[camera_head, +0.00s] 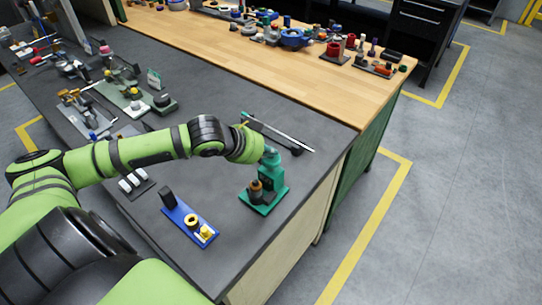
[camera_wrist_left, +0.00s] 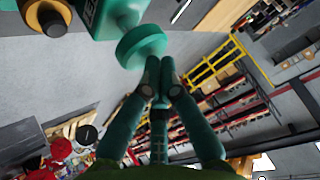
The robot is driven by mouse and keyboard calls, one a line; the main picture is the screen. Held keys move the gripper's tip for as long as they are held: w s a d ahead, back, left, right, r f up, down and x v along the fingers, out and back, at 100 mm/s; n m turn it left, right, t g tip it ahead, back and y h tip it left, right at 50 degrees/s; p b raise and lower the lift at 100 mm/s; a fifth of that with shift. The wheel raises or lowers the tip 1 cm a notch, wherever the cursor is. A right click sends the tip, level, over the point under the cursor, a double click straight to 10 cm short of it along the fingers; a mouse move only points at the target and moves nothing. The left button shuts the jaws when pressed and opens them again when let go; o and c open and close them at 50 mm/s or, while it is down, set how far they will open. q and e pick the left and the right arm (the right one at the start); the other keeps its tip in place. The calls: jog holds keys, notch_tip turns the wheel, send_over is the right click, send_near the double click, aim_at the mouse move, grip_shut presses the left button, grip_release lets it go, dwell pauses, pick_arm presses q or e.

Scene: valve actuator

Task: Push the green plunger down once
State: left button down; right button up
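The green valve unit (camera_head: 263,198) stands on the dark bench top near its right edge, with a brown and black round part on its base. In the left wrist view its green plunger (camera_wrist_left: 142,45) shows as a round teal cap beside the lettered body (camera_wrist_left: 92,18). My left gripper (camera_wrist_left: 165,78) is shut and empty, with its fingertips together right by the cap's rim. I cannot tell whether they touch it. In the head view the left wrist reaches over the bench to the unit's top, and the fingers are hard to tell from the teal parts. My right gripper is not in view.
A blue base (camera_head: 189,221) with yellow and black parts lies left of the unit. A long metal rod tool (camera_head: 280,131) lies behind it. White switches (camera_head: 133,183) and other fixtures fill the bench's left side. The bench edge is close on the right, with open floor beyond.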

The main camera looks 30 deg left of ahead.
aim_at(268, 159)
pick_arm(q)
jog(key=shift+f+b, duration=0.3)
jog(key=shift+f, duration=0.5)
jog(key=shift+s+r, duration=0.1)
dwell(0.5)
jog(key=shift+r+p, duration=1.45)
jog(key=shift+p, duration=0.15)
notch_tip(268, 159, up, 5)
jog(key=p, duration=0.6)
jog(key=shift+r, duration=0.15)
